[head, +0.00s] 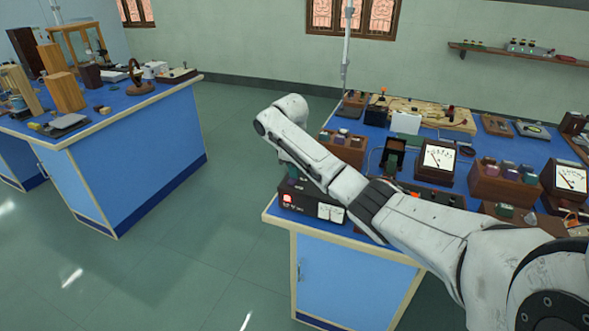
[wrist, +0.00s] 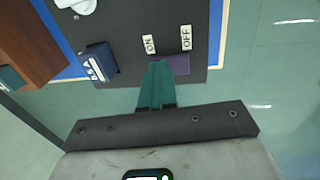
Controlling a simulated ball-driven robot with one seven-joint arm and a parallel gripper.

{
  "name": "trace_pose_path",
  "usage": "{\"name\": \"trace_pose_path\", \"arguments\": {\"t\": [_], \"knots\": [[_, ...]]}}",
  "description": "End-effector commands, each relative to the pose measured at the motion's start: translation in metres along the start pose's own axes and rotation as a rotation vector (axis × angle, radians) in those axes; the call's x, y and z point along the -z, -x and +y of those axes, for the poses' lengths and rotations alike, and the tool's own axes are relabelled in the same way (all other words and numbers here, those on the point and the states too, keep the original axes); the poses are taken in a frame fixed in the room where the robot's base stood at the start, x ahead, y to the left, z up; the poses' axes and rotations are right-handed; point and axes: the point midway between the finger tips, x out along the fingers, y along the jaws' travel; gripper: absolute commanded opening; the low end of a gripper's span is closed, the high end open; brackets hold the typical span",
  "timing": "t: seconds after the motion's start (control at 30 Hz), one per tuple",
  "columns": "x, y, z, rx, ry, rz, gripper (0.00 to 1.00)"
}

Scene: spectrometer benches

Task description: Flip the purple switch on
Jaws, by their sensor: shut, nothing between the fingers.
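The purple switch (wrist: 182,62) shows in the wrist view on a dark panel (wrist: 125,35). It lies just below a white ON label (wrist: 149,44) on the left and a white OFF label (wrist: 186,37) on the right. My gripper (wrist: 158,66) has its teal fingers shut together and empty. The fingertips overlap the left part of the switch in the picture and hide some of it; I cannot tell whether they touch it.
A blue labelled block (wrist: 97,62) and a white part (wrist: 82,5) sit on the panel, left of the fingers. In the head view, a black box with meters (head: 305,203) stands at the bench's front left corner. Open floor (head: 200,250) lies between the benches.

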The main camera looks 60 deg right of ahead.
Motion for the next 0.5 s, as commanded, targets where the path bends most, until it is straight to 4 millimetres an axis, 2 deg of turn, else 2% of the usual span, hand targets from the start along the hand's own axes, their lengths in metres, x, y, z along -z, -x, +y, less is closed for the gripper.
{"name": "trace_pose_path", "arguments": {"t": [0.13,0.5], "knots": [[0.0,0.0,-0.009,0.011,0.004,-0.004,0.0],[0.0,0.002,-0.015,0.007,0.002,-0.003,0.0]]}}
